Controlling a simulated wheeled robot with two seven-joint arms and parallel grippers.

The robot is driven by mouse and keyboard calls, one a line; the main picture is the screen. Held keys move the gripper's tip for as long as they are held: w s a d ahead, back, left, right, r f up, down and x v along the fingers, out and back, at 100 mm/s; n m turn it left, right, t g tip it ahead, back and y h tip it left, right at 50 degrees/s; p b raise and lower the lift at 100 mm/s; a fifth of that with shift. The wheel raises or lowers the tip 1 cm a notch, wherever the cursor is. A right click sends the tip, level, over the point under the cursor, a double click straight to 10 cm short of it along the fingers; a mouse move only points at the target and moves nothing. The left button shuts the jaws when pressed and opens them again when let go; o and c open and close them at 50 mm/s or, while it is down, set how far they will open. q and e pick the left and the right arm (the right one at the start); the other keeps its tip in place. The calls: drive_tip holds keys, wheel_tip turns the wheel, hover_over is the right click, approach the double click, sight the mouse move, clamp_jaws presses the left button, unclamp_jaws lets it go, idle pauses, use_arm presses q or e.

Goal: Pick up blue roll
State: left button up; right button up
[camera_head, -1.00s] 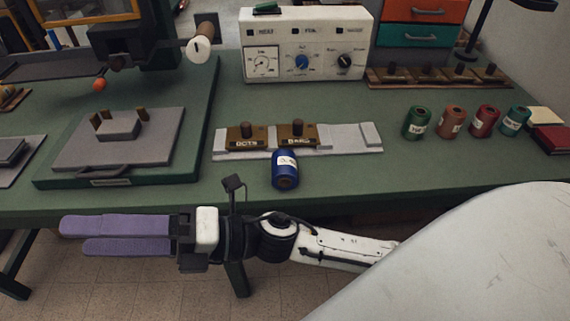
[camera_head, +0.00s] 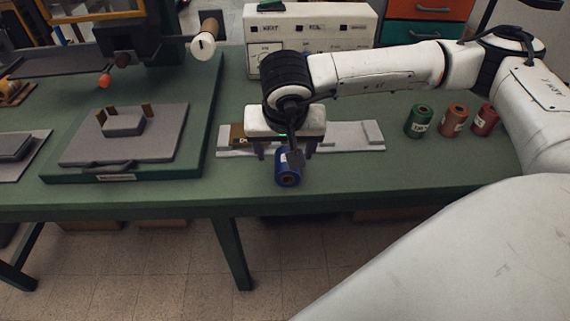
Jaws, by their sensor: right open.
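The blue roll (camera_head: 287,178) stands near the front edge of the green table, in front of a light grey strip. Its upper part is partly covered by my right gripper. My right gripper (camera_head: 285,153) points down just above and behind the roll, with its dark fingers apart. I cannot tell whether the fingers touch the roll. My left gripper is out of view.
The grey strip (camera_head: 352,139) lies behind the roll, its brown blocks mostly hidden by my gripper. A green roll (camera_head: 418,122), an orange roll (camera_head: 454,121) and a red roll (camera_head: 484,120) stand to the right. A press base (camera_head: 190,140) stands left. The front table strip is clear.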

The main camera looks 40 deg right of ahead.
sight(285, 162)
drive_tip(key=x, duration=0.3)
drive_tip(key=shift+f, duration=0.2)
drive_tip(key=x, duration=0.2)
drive_tip(key=p+x, duration=0.1)
drive_tip(key=x, duration=0.1)
drive_tip(key=shift+s+d, duration=0.15)
drive_tip(key=shift+d, duration=0.2)
drive_tip(key=shift+w+d+f, duration=0.1)
drive_tip(key=shift+w+f, duration=0.15)
drive_tip(key=shift+f, duration=0.35)
drive_tip(key=c, duration=1.3)
wheel_tip(285, 162, up, 10)
drive_tip(key=shift+r+b, duration=0.1)
drive_tip(key=shift+b, duration=0.2)
drive_tip(key=shift+c, duration=0.2)
